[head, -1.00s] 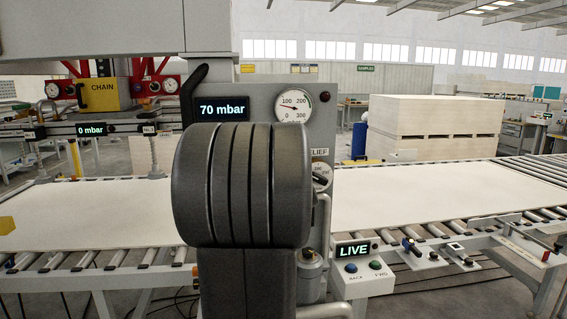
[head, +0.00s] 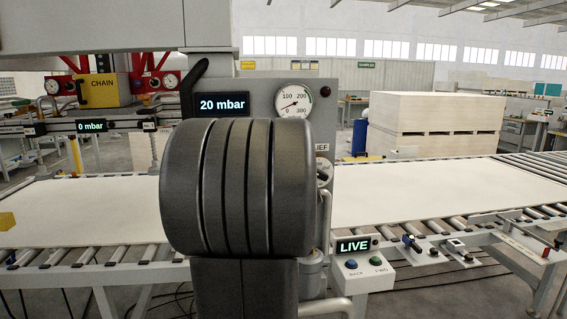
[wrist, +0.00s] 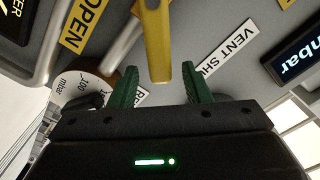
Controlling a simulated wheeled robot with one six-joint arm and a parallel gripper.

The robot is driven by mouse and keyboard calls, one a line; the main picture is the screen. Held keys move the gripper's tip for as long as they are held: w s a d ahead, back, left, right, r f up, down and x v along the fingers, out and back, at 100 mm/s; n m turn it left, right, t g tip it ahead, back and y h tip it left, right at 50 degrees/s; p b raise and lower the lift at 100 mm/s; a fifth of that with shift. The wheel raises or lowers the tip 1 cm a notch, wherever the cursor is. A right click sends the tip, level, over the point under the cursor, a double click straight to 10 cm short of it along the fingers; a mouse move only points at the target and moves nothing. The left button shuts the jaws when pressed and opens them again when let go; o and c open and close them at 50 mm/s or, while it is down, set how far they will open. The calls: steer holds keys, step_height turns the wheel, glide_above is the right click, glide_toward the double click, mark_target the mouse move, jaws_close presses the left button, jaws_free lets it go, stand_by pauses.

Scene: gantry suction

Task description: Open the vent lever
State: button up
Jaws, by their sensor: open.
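In the wrist view the yellow vent lever (wrist: 154,35) comes in from the top, and its end lies between the green fingers of my gripper (wrist: 159,68). The fingers are apart, with a gap on each side of the lever. A yellow OPEN label (wrist: 84,27) is left of the lever, and a white VENT SHUT label (wrist: 222,50) is to its right. In the head view my own arm hides the lever and gripper. There the vacuum display (head: 222,104) reads 20 mbar, and the dial gauge (head: 294,101) needle points low.
In the wrist view a relief dial (wrist: 80,92) sits close to the left finger. In the head view a pipe handle (head: 325,215) stands right of my arm. A LIVE control box (head: 358,262) and a roller conveyor with a pale board (head: 430,190) are further right.

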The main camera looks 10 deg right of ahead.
steer(key=s, duration=1.1)
steer(key=shift+s+d+b, duration=0.2)
steer(key=shift+s+b, duration=0.1)
steer(key=shift+s, duration=0.1)
